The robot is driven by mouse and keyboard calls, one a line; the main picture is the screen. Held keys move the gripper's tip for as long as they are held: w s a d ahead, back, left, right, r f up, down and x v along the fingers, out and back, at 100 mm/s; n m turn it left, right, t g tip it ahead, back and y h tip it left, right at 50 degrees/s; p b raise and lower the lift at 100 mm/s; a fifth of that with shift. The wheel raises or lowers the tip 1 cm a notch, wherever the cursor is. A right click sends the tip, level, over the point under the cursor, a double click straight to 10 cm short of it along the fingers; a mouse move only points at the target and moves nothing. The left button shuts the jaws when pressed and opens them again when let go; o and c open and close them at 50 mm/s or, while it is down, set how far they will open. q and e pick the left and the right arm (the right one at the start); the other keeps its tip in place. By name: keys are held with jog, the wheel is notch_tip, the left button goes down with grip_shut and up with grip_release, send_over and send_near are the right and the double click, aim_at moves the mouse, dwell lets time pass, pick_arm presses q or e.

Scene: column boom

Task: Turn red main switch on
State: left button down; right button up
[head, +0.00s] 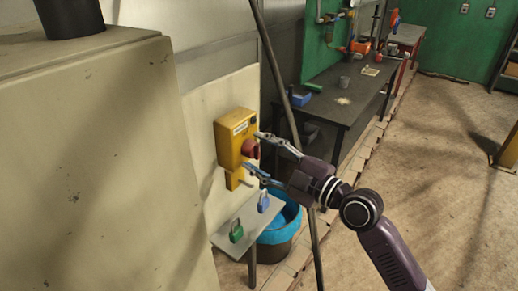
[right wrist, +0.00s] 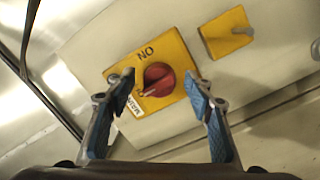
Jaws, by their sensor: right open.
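The main switch is a yellow box (head: 226,146) on a pale panel, with a round red knob (head: 251,149). In the right wrist view the box face (right wrist: 178,101) shows the word ON, upside down, above the red knob (right wrist: 160,77). A pale mark on the knob points to the lower left, away from ON. My right gripper (head: 252,151) is open, its fingers on either side of the knob; I cannot tell whether they touch it. In the right wrist view its blue-padded fingers (right wrist: 158,78) straddle the knob. My left gripper is not in view.
A small shelf (head: 233,220) below holds a green padlock (head: 236,232) and a blue padlock (head: 263,203). A blue-lined bin (head: 283,222) stands under it. A dark slanting pole (head: 281,75) runs close by the right arm. A dark workbench (head: 345,100) is behind.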

jog(key=c, duration=1.2)
jog(key=shift+o, duration=0.2)
jog(key=m, duration=0.4)
jog(key=shift+g, duration=0.3)
jog(key=m+p, duration=0.1)
jog(key=m, duration=0.3)
jog(key=shift+a+m, duration=0.1)
jog(key=shift+m, duration=0.3)
jog(key=m+g+p, duration=0.1)
jog(key=m, duration=0.3)
jog(key=shift+s, duration=0.1)
jog(key=shift+m+g+p, duration=0.3)
jog(key=shift+m+p, duration=0.1)
jog(key=shift+m, duration=1.6)
